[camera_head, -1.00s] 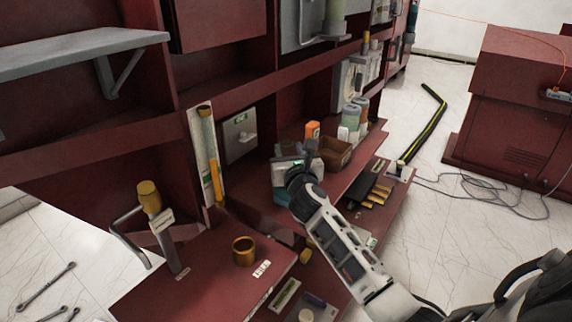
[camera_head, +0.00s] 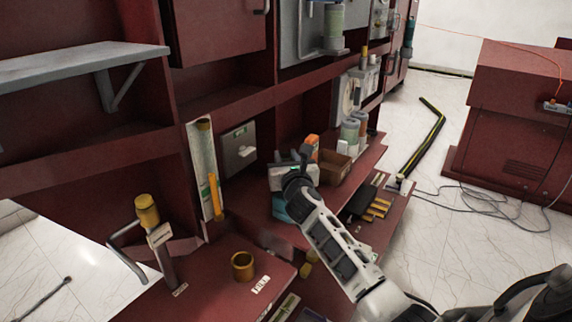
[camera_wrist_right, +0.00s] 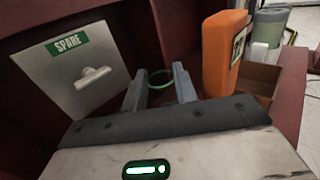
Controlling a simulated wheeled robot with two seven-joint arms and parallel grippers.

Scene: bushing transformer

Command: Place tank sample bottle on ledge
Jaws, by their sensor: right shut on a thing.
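My right gripper (camera_head: 291,157) is over the dark red ledge (camera_head: 246,199), in front of the back wall of a bay. In the right wrist view its two grey fingers (camera_wrist_right: 160,88) stand either side of a thing with a thin green rim (camera_wrist_right: 160,72). I take this to be the tank sample bottle; its body is mostly hidden or see-through. The gripper is shut on it. I cannot tell whether the bottle touches the ledge. My left gripper is not in view.
An orange container (camera_wrist_right: 222,55) stands close right of the fingers, with a brown box (camera_head: 333,167) beside it. A pale plate marked SPARE (camera_wrist_right: 75,75) is on the left. Bare ledge lies left of the gripper.

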